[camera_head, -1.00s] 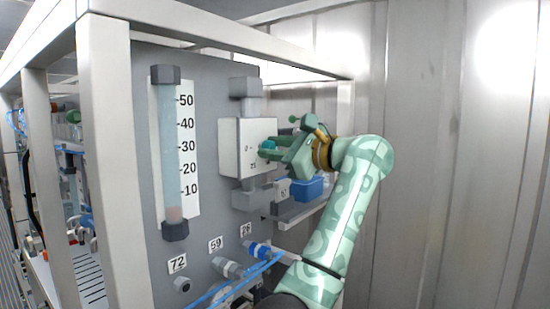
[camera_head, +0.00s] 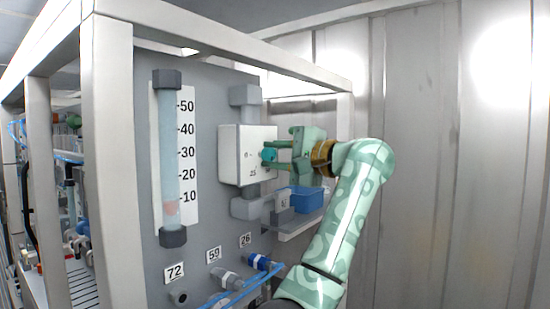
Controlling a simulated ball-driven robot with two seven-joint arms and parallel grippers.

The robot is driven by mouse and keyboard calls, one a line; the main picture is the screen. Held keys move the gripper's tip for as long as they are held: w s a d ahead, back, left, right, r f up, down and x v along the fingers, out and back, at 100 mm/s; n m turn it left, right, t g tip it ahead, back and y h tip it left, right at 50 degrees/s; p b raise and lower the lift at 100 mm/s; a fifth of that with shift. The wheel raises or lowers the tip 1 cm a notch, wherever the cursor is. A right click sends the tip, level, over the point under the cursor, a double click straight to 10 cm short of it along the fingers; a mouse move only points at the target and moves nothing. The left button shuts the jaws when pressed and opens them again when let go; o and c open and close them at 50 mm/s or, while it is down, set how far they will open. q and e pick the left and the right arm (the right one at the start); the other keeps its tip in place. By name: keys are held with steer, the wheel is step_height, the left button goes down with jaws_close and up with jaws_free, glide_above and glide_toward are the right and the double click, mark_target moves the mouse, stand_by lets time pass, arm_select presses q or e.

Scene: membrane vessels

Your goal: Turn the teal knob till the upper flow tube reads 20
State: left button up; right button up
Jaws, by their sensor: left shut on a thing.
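The flow tube (camera_head: 167,150) stands upright on the grey panel, beside a white scale (camera_head: 188,150) marked 10 to 50. A pinkish float (camera_head: 170,208) sits low in the tube, a little below the 10 mark. The teal knob (camera_head: 268,155) is on the front of a white box (camera_head: 232,155) right of the tube. My left gripper (camera_head: 274,155) is shut on the teal knob, its fingers covering part of it. Small markings on the box face are hard to read. My right gripper is not in view.
A blue bin (camera_head: 308,199) sits on a shelf behind my arm. White frame posts (camera_head: 108,160) stand in front left. Labels 72, 59 and 26 mark fittings with blue hoses (camera_head: 247,288) below. The metal wall at right leaves open room.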

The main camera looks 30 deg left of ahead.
arm_select(q)
steer(key=shift+n, duration=0.4)
steer(key=shift+f, duration=0.1)
steer(key=o, duration=1)
steer(key=shift+d, duration=0.15)
steer(key=shift+d, duration=0.35)
steer(key=s+d+b, duration=0.1)
steer(key=d, duration=1.4)
steer(key=shift+d, duration=0.15)
steer(key=shift+s, duration=0.1)
